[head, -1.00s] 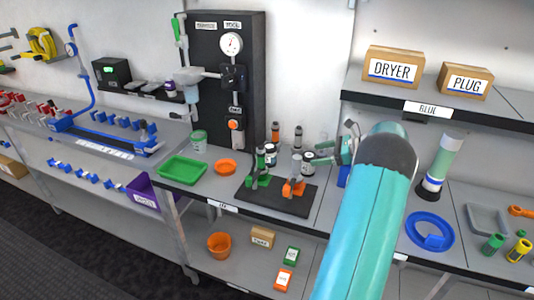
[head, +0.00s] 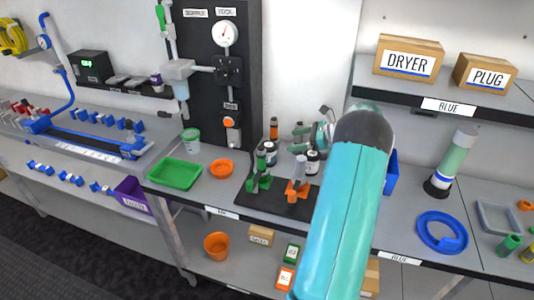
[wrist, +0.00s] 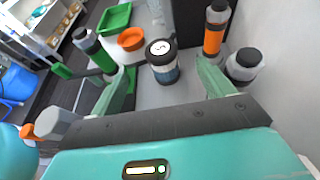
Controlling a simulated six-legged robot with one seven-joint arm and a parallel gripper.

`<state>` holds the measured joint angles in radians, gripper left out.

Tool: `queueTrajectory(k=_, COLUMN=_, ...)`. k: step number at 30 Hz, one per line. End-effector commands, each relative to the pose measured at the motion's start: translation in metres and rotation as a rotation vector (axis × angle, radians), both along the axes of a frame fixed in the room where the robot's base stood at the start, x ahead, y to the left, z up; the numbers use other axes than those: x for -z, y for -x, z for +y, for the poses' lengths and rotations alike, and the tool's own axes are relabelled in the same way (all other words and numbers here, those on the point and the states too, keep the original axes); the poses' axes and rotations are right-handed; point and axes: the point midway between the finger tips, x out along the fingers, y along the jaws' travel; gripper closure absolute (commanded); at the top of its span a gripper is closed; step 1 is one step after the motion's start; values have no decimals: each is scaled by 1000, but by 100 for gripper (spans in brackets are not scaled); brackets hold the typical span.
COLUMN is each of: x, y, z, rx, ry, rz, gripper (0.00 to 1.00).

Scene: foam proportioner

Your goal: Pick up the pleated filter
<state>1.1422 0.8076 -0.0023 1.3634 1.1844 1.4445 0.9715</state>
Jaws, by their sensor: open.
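No thing in view shows clear pleats, so I cannot tell for sure which is the pleated filter. In the wrist view, a short dark jar (wrist: 163,66) with a round, marked white top stands upright between the fingers of my gripper (wrist: 166,72). The gripper is open, with one green finger on each side of the jar and no visible grip on it. In the head view, my gripper (head: 314,132) is above two dark, white-labelled jars, a left one (head: 269,153) and a right one (head: 313,163). My arm hides part of the bench there.
An orange bottle (wrist: 213,33) and a dark-capped bottle (wrist: 243,66) stand close by the right finger. A green-handled tool (head: 259,172) and an orange one (head: 298,189) stand on a black base. A green tray (head: 175,173) and orange dish (head: 221,169) lie left.

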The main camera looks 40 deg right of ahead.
Motion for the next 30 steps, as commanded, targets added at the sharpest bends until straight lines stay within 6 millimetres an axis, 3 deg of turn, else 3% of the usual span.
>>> queueTrajectory(k=21, x=34, y=-73, z=40, rx=1, ry=-1, rz=2, gripper=20)
queueTrajectory(k=28, x=35, y=-76, z=41, rx=2, ry=1, rz=2, gripper=20)
queueTrajectory(k=30, x=35, y=-76, z=41, rx=2, ry=1, rz=2, gripper=29)
